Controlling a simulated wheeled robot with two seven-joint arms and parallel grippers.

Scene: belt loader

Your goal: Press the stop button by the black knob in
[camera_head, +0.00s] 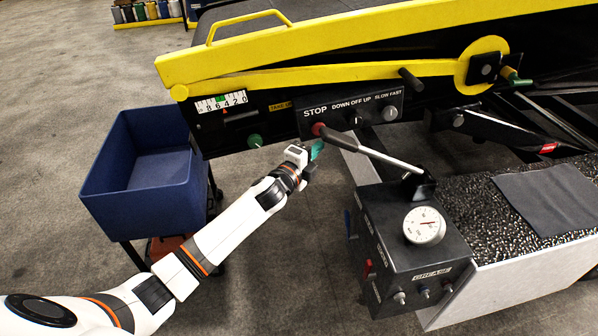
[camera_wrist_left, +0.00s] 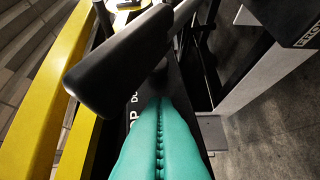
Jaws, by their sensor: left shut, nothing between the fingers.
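The red stop button (camera_head: 318,129) sits under the STOP label on the black control panel (camera_head: 305,122), at the left end of the labels. The black grip of a lever partly overlaps it in the head view. A dark knob (camera_head: 355,120) sits to its right under DOWN OFF UP. My left gripper (camera_head: 317,149) is shut and empty, its teal fingertips just below the button; contact cannot be told. In the left wrist view the teal fingers (camera_wrist_left: 160,140) lie together, pointing at the panel lettering, and the button is hidden. My right gripper is not in view.
The lever's black grip (camera_head: 340,142) slants in front of the panel and looms large in the left wrist view (camera_wrist_left: 120,62). A grey box with a gauge (camera_head: 424,225) stands lower right. A blue bin (camera_head: 140,208) stands left. A green knob (camera_head: 255,141) is on the yellow-railed loader.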

